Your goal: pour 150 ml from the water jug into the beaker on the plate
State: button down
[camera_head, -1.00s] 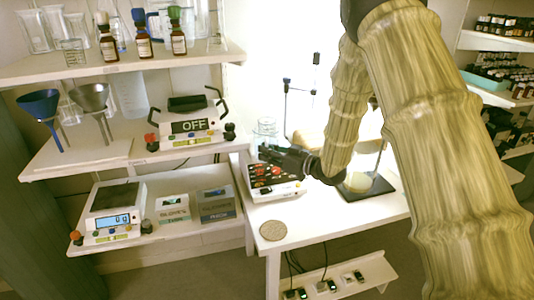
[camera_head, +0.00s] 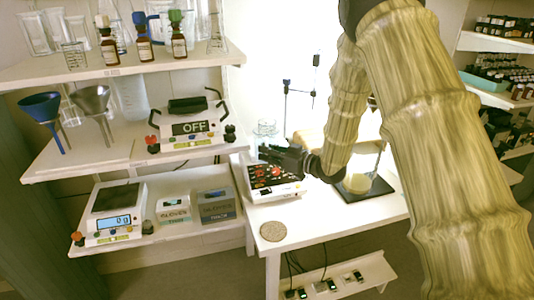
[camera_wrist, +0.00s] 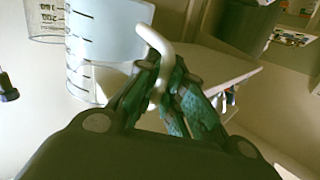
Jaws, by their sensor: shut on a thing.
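My gripper (camera_wrist: 168,92) is shut on the white curved handle of the water jug (camera_wrist: 110,30), a pale translucent vessel with dark graduation marks in the wrist view. A clear vessel with dark marks, likely the beaker (camera_wrist: 46,18), stands beyond the jug at the upper left, partly cut off. In the head view my gripper (camera_head: 268,153) is over the black-topped plate device with red markings (camera_head: 273,180) on the white table. Clear glass (camera_head: 265,128) shows just behind the gripper; I cannot tell whether it is jug or beaker. No water stream is visible.
A balance (camera_head: 113,219) sits on the lower left shelf and a device marked OFF (camera_head: 190,128) on the shelf above. Funnels (camera_head: 40,106) and glassware stand at left. A round cork-coloured disc (camera_head: 273,231) lies on the table's front, which is otherwise clear. A dark-based stand (camera_head: 370,188) is at right.

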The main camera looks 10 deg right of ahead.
aim_at(267, 138)
jog(key=shift+w+d+r+m+g+h+p, duration=0.2)
jog(key=shift+w+r+m+p, duration=0.35)
jog(key=shift+p, duration=0.65)
jog(key=shift+w+r+m+g+h+p, duration=0.1)
jog(key=shift+w+r+m+g+p, duration=0.2)
jog(key=shift+r+p, duration=0.6)
dwell(2.1)
jog(key=shift+w+d+r+m+g+p, duration=0.25)
jog(key=shift+w+r+m+g+p, duration=0.55)
jog(key=shift+p, duration=1.5)
dwell(1.4)
